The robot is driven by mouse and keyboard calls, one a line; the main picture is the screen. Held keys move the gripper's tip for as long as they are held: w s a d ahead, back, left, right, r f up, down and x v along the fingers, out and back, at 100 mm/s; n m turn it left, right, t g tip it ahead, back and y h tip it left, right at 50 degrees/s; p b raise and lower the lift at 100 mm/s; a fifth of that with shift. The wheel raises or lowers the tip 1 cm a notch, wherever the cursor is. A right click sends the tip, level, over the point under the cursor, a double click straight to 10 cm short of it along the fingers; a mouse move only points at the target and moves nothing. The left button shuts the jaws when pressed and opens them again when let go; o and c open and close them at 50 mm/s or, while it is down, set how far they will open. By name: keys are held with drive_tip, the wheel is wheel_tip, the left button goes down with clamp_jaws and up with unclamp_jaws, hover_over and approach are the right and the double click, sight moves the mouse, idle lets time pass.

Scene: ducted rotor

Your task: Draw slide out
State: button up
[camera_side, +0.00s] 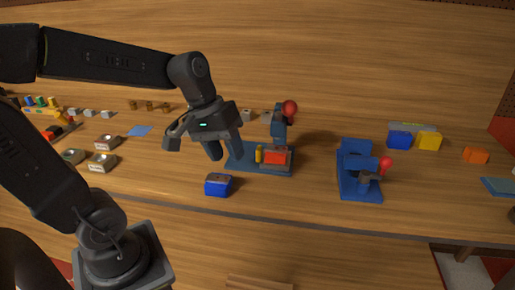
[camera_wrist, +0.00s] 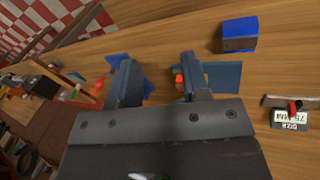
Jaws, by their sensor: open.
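I cannot tell for certain which part is the slide. A flat blue plate (camera_side: 247,165) lies mid-table in the side view. It carries an orange-red block (camera_side: 275,157), a small yellow piece (camera_side: 259,154) and a dark upright with a red ball knob (camera_side: 290,107). A blue fixture (camera_side: 352,175) with another red knob (camera_side: 386,163) stands to its right. My gripper (camera_side: 228,153) is open and empty, pointing down over the plate's left part. In the wrist view my gripper (camera_wrist: 157,62) has its fingers apart, with blue pieces partly hidden behind them.
A blue box (camera_side: 217,185) sits in front of the plate. Blue (camera_side: 399,140) and yellow (camera_side: 429,141) blocks and an orange block (camera_side: 475,155) stand to the right. Several small grey items are on the left. A size label (camera_wrist: 289,120) shows in the wrist view.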

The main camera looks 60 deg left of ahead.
drive_tip(key=shift+o, duration=1.4)
drive_tip(key=w+a+f+n+h, duration=0.1)
drive_tip(key=w+a+n+h, duration=0.1)
drive_tip(key=w+a+n, duration=0.2)
drive_tip(key=shift+w+a+f+n+h, duration=0.3)
drive_tip(key=shift+w+a+n, duration=0.05)
drive_tip(key=shift+w+n, duration=0.15)
drive_tip(key=shift+o, duration=0.4)
drive_tip(key=w+a+f+n+h, duration=0.2)
drive_tip(key=w+a+n, duration=0.1)
drive_tip(key=a, duration=0.3)
drive_tip(key=shift+w+n+t, duration=0.3)
drive_tip(key=shift+w+n, duration=0.1)
drive_tip(key=shift+n, duration=0.5)
drive_tip(key=w+a+f+n+t+h, duration=0.1)
drive_tip(key=a+f+n+t, duration=0.3)
drive_tip(key=a, duration=0.5)
drive_tip(key=w+a+f+n+t+h, duration=0.15)
drive_tip(key=a+f+n, duration=0.25)
drive_tip(key=a+n, duration=0.4)
drive_tip(key=shift+m+t, duration=0.35)
drive_tip(key=shift+m, duration=0.35)
drive_tip(key=x, duration=1.2)
drive_tip(key=shift+w+d+f, duration=0.1)
drive_tip(key=shift+w+d, duration=0.15)
drive_tip(key=shift+w, duration=0.1)
drive_tip(key=shift+c, duration=0.4)
clamp_jaws()
